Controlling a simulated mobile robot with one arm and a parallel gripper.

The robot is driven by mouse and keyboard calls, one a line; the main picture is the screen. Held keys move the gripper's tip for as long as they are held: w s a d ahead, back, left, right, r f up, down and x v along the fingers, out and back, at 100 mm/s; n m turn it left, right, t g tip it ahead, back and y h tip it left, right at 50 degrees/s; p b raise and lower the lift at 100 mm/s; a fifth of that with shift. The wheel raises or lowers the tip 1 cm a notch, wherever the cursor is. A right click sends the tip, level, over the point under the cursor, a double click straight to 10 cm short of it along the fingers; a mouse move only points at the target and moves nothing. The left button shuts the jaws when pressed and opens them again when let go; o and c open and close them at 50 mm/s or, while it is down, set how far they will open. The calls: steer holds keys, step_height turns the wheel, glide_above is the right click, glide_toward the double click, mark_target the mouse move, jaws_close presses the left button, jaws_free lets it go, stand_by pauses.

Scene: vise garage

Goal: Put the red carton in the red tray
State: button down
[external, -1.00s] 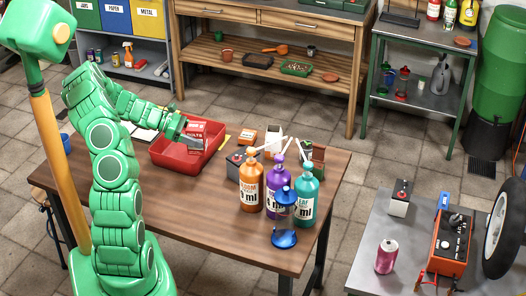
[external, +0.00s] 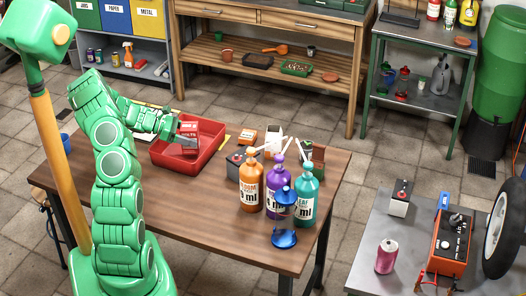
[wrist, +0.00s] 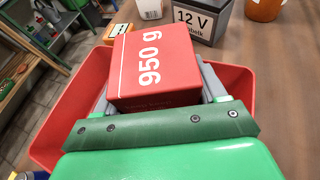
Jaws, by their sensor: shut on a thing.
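The red carton (wrist: 155,70), marked "950 g", is in my gripper, with a grey finger on either side of it in the wrist view. In the external view the carton (external: 190,133) is inside the outline of the red tray (external: 208,160), low over its floor. Whether it touches the floor cannot be told. The tray (wrist: 62,115) also shows around the gripper in the wrist view. My gripper (external: 188,140) is shut on the carton and reaches in over the tray's left side.
Right of the tray stand a dark battery (external: 238,170) marked "12 V", an orange box (external: 247,137), and orange (external: 250,190), purple (external: 275,188) and teal (external: 306,195) bottles. The table's front left is clear.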

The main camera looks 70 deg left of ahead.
steer(key=shift+f, duration=1.75)
steer(key=shift+c, duration=0.4)
jaws_free()
steer(key=shift+f, duration=0.15)
steer(key=shift+s+a+r, duration=0.15)
steer(key=shift+s+r, duration=0.1)
steer(key=v, duration=1.1)
steer(key=shift+r, duration=0.2)
steer(key=shift+s, duration=0.15)
